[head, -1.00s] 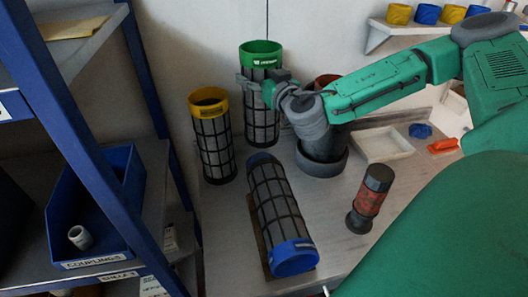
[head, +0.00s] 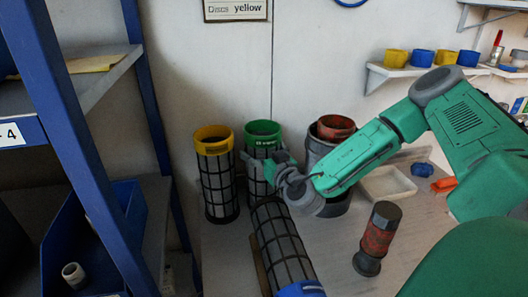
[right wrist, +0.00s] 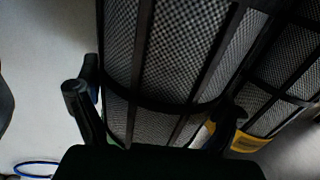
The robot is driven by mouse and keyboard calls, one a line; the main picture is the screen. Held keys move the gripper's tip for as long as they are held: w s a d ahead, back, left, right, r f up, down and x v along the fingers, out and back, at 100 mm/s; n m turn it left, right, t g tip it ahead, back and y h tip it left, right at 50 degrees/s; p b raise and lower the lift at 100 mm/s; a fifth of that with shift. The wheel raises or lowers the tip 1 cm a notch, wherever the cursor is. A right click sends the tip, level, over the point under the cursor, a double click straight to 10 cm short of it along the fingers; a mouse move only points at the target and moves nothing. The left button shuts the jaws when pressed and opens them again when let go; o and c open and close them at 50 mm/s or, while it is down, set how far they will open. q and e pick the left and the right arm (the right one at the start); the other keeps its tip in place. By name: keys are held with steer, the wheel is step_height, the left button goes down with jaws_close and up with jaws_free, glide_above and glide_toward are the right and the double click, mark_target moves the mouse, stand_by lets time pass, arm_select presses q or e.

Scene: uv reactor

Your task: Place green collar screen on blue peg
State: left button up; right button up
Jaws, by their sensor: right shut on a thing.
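The green collar screen (head: 262,134) is an upright dark mesh cylinder with a green top ring, at the middle of the head view. My right gripper (head: 262,168) is shut around its upper body, below the ring. In the right wrist view its mesh (right wrist: 175,50) fills the space between my fingers (right wrist: 160,110). I cannot tell whether its base touches the bench. No blue peg is clearly identifiable; part of a blue ring (head: 351,2) shows on the wall at the top edge. My left gripper is not in view.
A yellow collar screen (head: 214,170) stands close left of the held one. A blue collar screen (head: 284,248) lies in front. A grey pot (head: 333,205) stands behind my wrist, and a red-black cylinder (head: 377,238) stands to the right. A blue shelf post (head: 85,140) rises at left.

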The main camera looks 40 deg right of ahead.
steer(key=o, duration=1.5)
steer(key=shift+r, duration=0.1)
steer(key=shift+c, duration=0.2)
steer(key=shift+s+d+f, duration=0.35)
steer(key=shift+s+d, duration=0.2)
steer(key=shift+d, duration=0.05)
steer(key=v, duration=0.7)
steer(key=a+b+v, duration=0.1)
steer(key=v, duration=0.2)
steer(key=shift+s+a+r, duration=0.1)
steer(key=shift+s+r, duration=0.05)
steer(key=shift+r, duration=0.1)
steer(key=shift+s, duration=0.35)
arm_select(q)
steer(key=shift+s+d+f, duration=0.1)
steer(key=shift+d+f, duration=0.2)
arm_select(e)
steer(key=shift+d+f, duration=0.1)
steer(key=shift+d, duration=0.15)
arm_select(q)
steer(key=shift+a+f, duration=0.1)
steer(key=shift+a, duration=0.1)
arm_select(e)
steer(key=shift+a, duration=0.25)
